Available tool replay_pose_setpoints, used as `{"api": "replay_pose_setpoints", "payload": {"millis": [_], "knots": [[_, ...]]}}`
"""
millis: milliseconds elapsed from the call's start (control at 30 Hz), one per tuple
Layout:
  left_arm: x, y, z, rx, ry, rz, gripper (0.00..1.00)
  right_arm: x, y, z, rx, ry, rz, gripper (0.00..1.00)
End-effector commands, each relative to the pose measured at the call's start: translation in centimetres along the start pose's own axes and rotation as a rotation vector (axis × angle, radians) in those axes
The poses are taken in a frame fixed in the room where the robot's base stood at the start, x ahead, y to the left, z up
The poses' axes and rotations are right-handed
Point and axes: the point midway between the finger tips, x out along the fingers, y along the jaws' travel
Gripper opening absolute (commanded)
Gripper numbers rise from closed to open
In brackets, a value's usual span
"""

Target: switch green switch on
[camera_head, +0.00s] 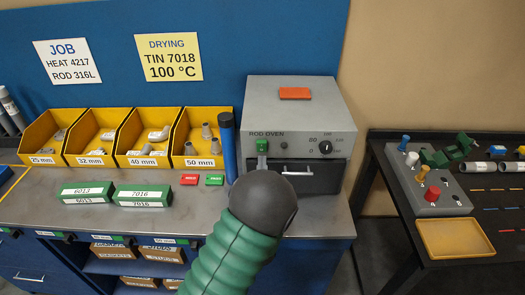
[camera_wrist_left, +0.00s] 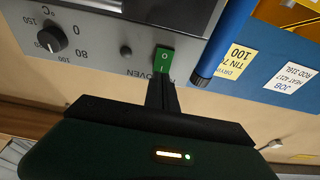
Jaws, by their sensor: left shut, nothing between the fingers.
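The green switch (camera_head: 262,145) is on the front of the grey rod oven (camera_head: 310,100), left of its dial. In the left wrist view the switch (camera_wrist_left: 164,60) shows an O mark on its upper part and an I mark lower, toward my fingers. My left gripper (camera_head: 262,163) is shut and empty, just below the switch in the head view. In the left wrist view its fingertips (camera_wrist_left: 162,80) are at the switch's I end; I cannot tell whether they touch it. My dark wrist hides part of the oven front. My right gripper is not in view.
A blue cylinder (camera_head: 228,150) stands close left of the oven. The dial (camera_head: 326,147) and drawer handle (camera_head: 297,171) are to the right. Yellow bins (camera_head: 90,158), green boxes (camera_head: 143,195) and small red and green blocks are on the left bench.

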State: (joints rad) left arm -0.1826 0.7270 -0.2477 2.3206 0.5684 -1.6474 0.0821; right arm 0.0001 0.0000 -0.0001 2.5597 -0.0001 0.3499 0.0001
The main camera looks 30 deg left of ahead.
Motion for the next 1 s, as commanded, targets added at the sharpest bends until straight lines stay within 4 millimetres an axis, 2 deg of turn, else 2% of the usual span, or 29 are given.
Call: {"api": "replay_pose_setpoints", "payload": {"millis": [100,267,667,967,1000], "knots": [[2.2,0.0,-0.3,0.0,0.002,-0.001,0.0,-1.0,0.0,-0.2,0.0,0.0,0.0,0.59],[3.8,0.0,-0.2,0.0,0.002,-0.001,0.0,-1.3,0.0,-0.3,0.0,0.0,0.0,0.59],[4.0,0.0,0.0,0.0,-0.001,0.0,0.0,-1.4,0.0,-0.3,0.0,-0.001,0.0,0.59],[5.0,0.0,-0.9,-0.001,-0.08,-0.001,0.0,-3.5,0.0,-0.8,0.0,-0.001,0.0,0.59],[4.9,0.0,-0.4,0.0,-0.09,-0.001,0.0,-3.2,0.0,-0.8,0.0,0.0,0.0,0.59]]}}
